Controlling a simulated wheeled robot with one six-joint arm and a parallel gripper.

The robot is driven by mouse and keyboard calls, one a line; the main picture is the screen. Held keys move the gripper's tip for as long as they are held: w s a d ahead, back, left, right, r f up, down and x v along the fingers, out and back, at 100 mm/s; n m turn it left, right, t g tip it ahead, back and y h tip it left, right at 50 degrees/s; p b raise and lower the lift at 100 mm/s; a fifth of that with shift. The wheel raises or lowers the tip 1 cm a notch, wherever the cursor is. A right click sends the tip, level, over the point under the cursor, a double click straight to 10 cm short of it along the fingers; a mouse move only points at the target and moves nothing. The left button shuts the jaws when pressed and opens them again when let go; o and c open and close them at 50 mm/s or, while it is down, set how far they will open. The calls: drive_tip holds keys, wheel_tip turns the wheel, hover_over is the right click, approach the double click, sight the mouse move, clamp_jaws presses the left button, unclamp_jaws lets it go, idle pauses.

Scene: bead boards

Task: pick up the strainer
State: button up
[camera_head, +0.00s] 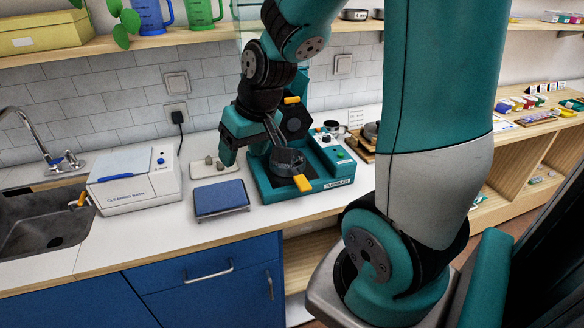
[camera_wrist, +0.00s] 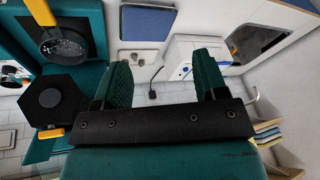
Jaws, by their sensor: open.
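A dark round bowl (camera_head: 288,161) with an orange tab (camera_head: 302,183) sits on the teal tumbling machine (camera_head: 337,170). It looks like the strainer, but I cannot be sure. In the wrist view this bowl (camera_wrist: 64,48) is at the upper left, with a speckled inside and an orange handle-like part (camera_wrist: 40,12). My gripper (camera_head: 243,158) is just left of the bowl in the head view and apart from it, pointing down. In the wrist view my gripper (camera_wrist: 163,75) shows two teal fingers wide apart with nothing between them.
A dark hexagonal lid (camera_head: 296,121) stands raised behind the bowl. A blue-topped scale (camera_head: 221,199) and a pale tray with small lumps (camera_head: 208,168) are left of the machine. The white cleaning bath (camera_head: 137,187) and the sink (camera_head: 40,225) are farther left.

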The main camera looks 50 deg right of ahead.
drive_tip(key=s+d+f+m+h, duration=0.1)
drive_tip(key=d+f+m+h, duration=0.1)
drive_tip(key=d, duration=0.7)
drive_tip(key=s+d+f+m+h, duration=0.1)
drive_tip(key=d+f+m+h, duration=0.15)
drive_tip(key=d, duration=0.65)
drive_tip(key=p, duration=0.3)
hover_over(297, 173)
drive_tip(key=s, duration=0.2)
drive_tip(key=shift+m+y, duration=0.25)
drive_tip(key=shift+y, duration=0.1)
drive_tip(key=f, duration=0.7)
drive_tip(key=a+f, duration=0.1)
drive_tip(key=f, duration=0.2)
drive_tip(key=shift+f, duration=0.25)
drive_tip(key=shift+a+p+x, duration=0.2)
drive_tip(key=shift+p+x, duration=0.9)
drive_tip(key=shift+x, duration=2.1)
drive_tip(key=c, duration=1.1)
drive_tip(key=shift+s+r+b, duration=0.1)
drive_tip(key=shift+r+b, duration=0.05)
drive_tip(key=shift+b, duration=0.3)
